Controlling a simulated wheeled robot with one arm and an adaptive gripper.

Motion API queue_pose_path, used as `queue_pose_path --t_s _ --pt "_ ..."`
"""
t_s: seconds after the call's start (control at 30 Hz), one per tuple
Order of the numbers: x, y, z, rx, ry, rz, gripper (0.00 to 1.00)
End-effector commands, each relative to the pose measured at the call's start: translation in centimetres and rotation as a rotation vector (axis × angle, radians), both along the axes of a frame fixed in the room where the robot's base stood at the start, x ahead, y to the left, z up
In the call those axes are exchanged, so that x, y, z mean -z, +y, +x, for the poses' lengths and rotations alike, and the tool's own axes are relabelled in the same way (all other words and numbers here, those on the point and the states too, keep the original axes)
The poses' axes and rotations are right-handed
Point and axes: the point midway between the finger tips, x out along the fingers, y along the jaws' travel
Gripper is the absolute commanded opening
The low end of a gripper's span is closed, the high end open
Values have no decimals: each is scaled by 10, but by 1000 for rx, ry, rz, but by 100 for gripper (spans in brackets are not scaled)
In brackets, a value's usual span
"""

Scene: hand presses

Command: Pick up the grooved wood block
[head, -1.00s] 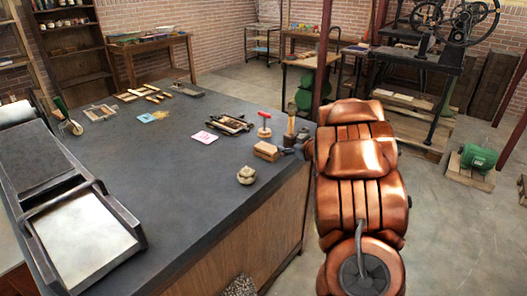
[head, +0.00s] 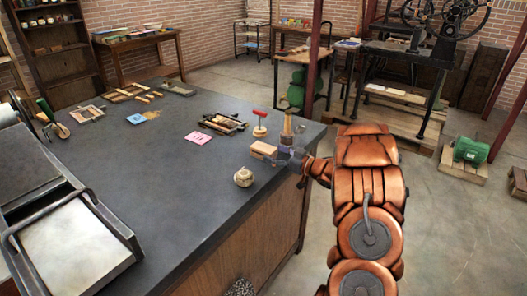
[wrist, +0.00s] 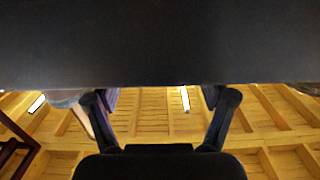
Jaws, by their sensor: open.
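The grooved wood block (head: 262,148) is a small light-brown block. It lies on the dark tabletop near the right edge in the head view. My gripper (head: 281,157) is just to the right of the block, low over the table edge. Whether it touches the block cannot be told. In the wrist view my gripper (wrist: 160,98) has its two dark fingers spread wide apart, with nothing visible between them. I cannot make out the block in the wrist view.
A red-handled tool (head: 260,124) and a wooden-handled tool (head: 286,128) stand close behind the block. A round pale pot (head: 243,177) sits in front. A dark frame (head: 222,124) and a pink card (head: 199,138) lie left. The table's (head: 150,185) middle is clear.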

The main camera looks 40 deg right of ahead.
Motion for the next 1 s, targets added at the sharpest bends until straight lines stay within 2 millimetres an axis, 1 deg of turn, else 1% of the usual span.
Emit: queue_pose_path --t_s 0.13,0.27,0.4,0.5,0.67,1.0 --pt "-3 5 11 -2 0 0 82" --pt "-5 12 28 -1 3 -1 82" --pt "-2 17 44 0 3 -1 82" --pt "-1 17 47 1 3 -1 82" --pt "-1 17 47 2 3 -1 82" --pt "-1 17 47 2 2 -2 47"
